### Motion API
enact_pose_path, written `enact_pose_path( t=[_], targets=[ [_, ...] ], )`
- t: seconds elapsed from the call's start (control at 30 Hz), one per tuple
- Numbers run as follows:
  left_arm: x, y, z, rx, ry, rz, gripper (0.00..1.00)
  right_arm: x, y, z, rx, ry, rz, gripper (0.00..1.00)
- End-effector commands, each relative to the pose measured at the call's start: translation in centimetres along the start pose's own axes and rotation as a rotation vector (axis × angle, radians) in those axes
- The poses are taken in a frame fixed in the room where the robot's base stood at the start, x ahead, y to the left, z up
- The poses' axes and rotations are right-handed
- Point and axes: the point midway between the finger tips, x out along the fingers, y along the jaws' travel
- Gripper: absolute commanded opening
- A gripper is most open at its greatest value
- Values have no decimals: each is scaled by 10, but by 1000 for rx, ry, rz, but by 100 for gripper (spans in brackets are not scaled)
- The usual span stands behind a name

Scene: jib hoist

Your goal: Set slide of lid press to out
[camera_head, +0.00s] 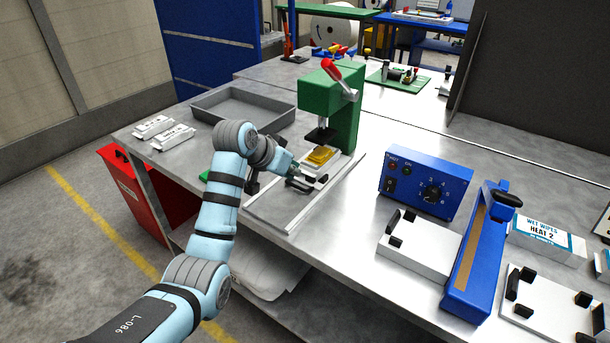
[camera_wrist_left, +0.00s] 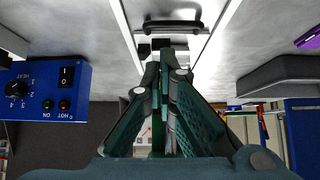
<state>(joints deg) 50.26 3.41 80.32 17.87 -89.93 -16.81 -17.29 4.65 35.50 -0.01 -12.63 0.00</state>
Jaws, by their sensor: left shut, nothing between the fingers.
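The lid press (camera_head: 345,112) is a green frame with a red-tipped lever, standing on a pale base plate (camera_head: 275,212) with long rails. Its slide (camera_head: 310,168) is a pale carriage bearing a yellow piece (camera_head: 320,157), close under the dark press head. My left gripper (camera_head: 306,184) is shut and empty, low over the rails at the front side of the slide. In the left wrist view its green fingers (camera_wrist_left: 165,58) meet, with a black bar (camera_wrist_left: 172,24) just beyond them. I cannot tell whether they touch the slide. My right gripper is not in view.
A blue heater box (camera_head: 425,184), a blue sealer (camera_head: 478,250) and white fixtures stand to the right. Bare bench lies between the press and heater box.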

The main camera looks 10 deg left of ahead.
Motion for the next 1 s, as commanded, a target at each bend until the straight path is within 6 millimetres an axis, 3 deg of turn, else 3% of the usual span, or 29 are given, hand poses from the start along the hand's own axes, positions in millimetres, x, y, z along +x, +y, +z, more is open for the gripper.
enact_pose_path(
  t=[0.2,0.4,1.0],
  targets=[
    [44,-1,3,-3,-1,-1,0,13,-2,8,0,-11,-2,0],
    [68,0,2,-1,0,0,0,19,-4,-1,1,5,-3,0],
    [69,-1,0,1,-2,2,0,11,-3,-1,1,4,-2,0]
  ],
)
